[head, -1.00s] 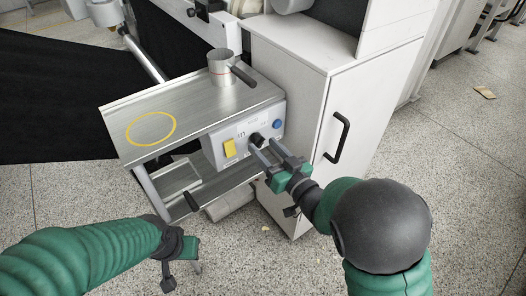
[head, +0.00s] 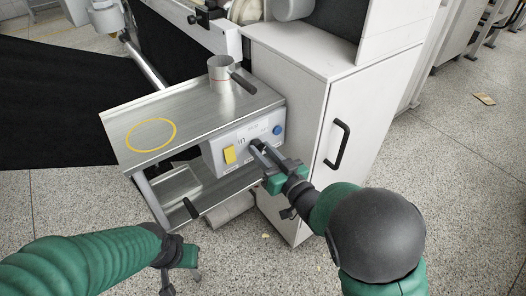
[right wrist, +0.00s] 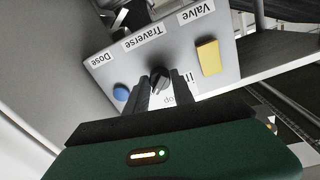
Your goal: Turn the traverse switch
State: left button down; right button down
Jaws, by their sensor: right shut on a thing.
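The traverse switch is a black knob (right wrist: 159,77) on the front of a grey control box (head: 211,153). In the right wrist view it is beside the "Traverse" label, between a yellow valve switch (right wrist: 208,57) and a blue dose button (right wrist: 120,92). My right gripper (head: 257,148) is at the box front with its fingers on either side of the knob, shut on it. In the head view the fingers mostly hide the knob. My left gripper (head: 181,272) hangs low at the bottom, away from the box; its finger opening is unclear.
A metal shelf (head: 190,115) above the box has a yellow ring marking and a metal cup (head: 221,78) with a dark handle. A white cabinet (head: 310,130) with a black handle (head: 338,144) stands close on the right. A lower tray (head: 225,187) is under the box.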

jog(key=shift+n, duration=0.3)
jog(key=n+b, duration=0.1)
jog(key=n, duration=0.3)
jog(key=shift+f+n, duration=0.15)
jog(key=shift+n, duration=0.15)
jog(key=shift+n+b, duration=0.65)
jog(key=shift+n, duration=1.65)
jog(key=c, duration=1.1)
grip_release()
